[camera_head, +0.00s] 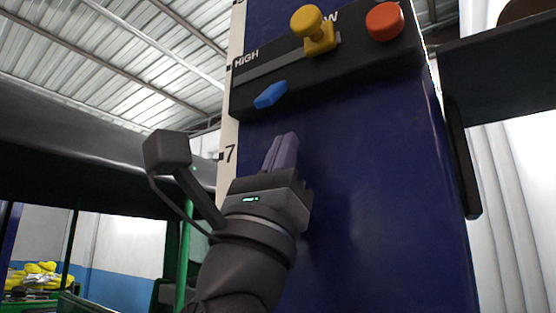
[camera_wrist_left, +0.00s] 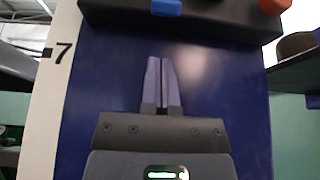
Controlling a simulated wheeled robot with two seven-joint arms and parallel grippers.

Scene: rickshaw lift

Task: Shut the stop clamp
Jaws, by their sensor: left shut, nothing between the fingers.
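A black control box (camera_head: 360,75) is fixed to the dark blue post (camera_head: 370,200). It carries a small blue lever (camera_head: 270,95) at its lower left, a yellow knob (camera_head: 312,28) on a slot and a red round button (camera_head: 384,21). None is labelled as the stop clamp; I cannot tell for sure which part it is. My left gripper (camera_head: 280,150) is shut and empty, its fingers pointing up below the blue lever, apart from it. In the left wrist view the fingers (camera_wrist_left: 162,82) are closed together, and the blue lever (camera_wrist_left: 166,7) shows at the top edge. My right gripper is out of view.
A white scale strip (camera_head: 229,140) marked 7 runs along the post's left edge. Dark beams stand at the left (camera_head: 70,130) and right (camera_head: 500,80). A black upright bar (camera_head: 461,160) is at the post's right side. The post face below the box is bare.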

